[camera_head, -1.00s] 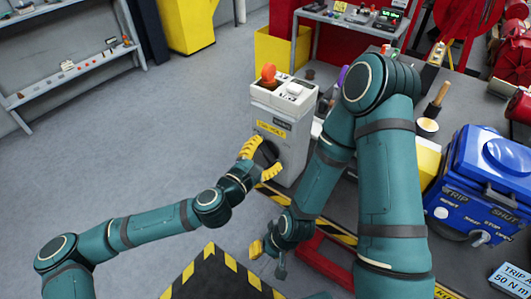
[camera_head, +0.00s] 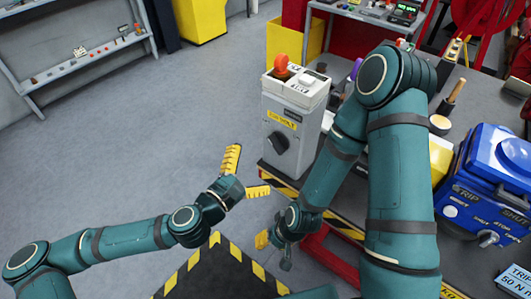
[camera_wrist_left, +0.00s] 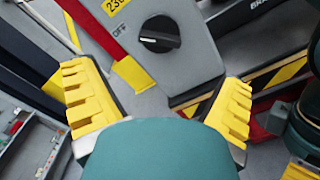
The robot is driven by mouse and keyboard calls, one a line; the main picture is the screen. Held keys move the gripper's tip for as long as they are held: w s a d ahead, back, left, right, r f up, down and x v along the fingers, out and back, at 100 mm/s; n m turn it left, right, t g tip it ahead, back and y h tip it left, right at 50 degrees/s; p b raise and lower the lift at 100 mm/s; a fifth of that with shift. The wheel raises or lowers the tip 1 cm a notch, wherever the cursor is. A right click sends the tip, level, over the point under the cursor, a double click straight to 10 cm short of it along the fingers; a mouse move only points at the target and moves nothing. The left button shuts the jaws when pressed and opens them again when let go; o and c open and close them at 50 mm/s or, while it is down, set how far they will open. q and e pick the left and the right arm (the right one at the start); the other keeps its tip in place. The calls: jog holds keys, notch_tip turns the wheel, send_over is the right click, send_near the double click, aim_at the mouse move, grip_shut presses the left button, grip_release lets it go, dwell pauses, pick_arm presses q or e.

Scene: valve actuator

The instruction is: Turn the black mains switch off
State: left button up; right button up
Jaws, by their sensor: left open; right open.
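The black mains switch (camera_head: 278,142) is a round rotary knob on the front of a grey cabinet (camera_head: 305,140). In the left wrist view the knob (camera_wrist_left: 160,33) is near the top centre. Its grip bar lies nearly level, with a pale mark at its left end.
An orange-red knob (camera_head: 281,66) tops the cabinet. A bench with a blue TRIP/SHUT box (camera_head: 490,185) stands at right, beyond my right arm. A red frame (camera_head: 330,262) lies by the right gripper.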

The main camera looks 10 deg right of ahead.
pick_arm(q)
jog(key=shift+v, duration=1.55)
